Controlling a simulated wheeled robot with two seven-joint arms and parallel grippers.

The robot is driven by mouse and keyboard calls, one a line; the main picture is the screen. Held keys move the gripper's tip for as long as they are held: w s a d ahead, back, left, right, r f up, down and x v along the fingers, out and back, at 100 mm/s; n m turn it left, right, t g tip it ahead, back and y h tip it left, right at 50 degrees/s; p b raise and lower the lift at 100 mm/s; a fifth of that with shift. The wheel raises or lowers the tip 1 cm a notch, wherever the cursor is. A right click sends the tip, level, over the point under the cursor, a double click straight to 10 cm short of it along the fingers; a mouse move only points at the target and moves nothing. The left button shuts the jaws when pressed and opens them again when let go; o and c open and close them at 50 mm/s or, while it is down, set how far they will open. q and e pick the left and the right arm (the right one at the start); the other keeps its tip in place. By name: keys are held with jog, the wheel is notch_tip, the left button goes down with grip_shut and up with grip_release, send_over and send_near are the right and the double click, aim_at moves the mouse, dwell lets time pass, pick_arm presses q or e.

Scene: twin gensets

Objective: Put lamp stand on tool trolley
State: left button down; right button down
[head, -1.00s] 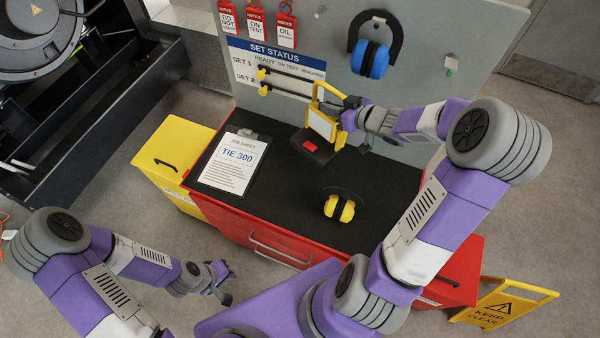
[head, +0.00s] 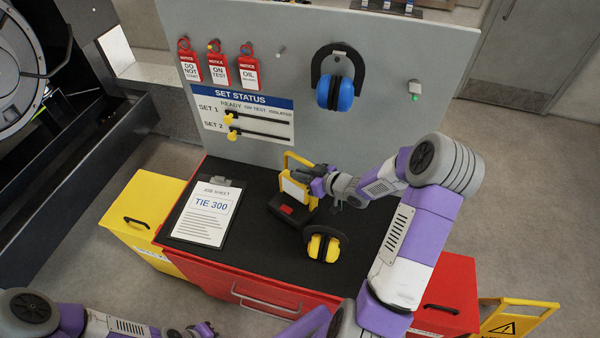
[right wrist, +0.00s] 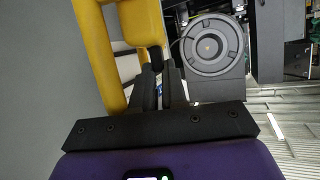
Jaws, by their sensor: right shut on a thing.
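The lamp stand (head: 293,187) has a yellow frame, a pale panel and a dark base with a red block. In the head view it is over the black top of the red tool trolley (head: 262,255), close to the back board. I cannot tell whether its base touches the top. My right gripper (head: 318,184) is shut on the yellow frame from the right. In the right wrist view the fingers (right wrist: 160,78) grip the yellow frame (right wrist: 140,22), which appears tilted. My left gripper (head: 203,329) is at the bottom edge, partly cut off.
A job sheet clipboard (head: 205,215) lies on the trolley's left part. Yellow ear defenders (head: 322,247) lie just in front of the lamp stand. The grey board (head: 350,135) behind carries blue ear defenders (head: 335,93) and red tags. A yellow bin (head: 145,205) stands left.

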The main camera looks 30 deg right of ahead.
jog(key=shift+f, duration=1.85)
jog(key=shift+f, duration=0.15)
jog(key=c, duration=1.2)
grip_release()
jog(key=shift+s+f, duration=0.1)
jog(key=shift+o, duration=0.2)
jog(key=shift+r, duration=0.2)
jog(key=v, duration=1.2)
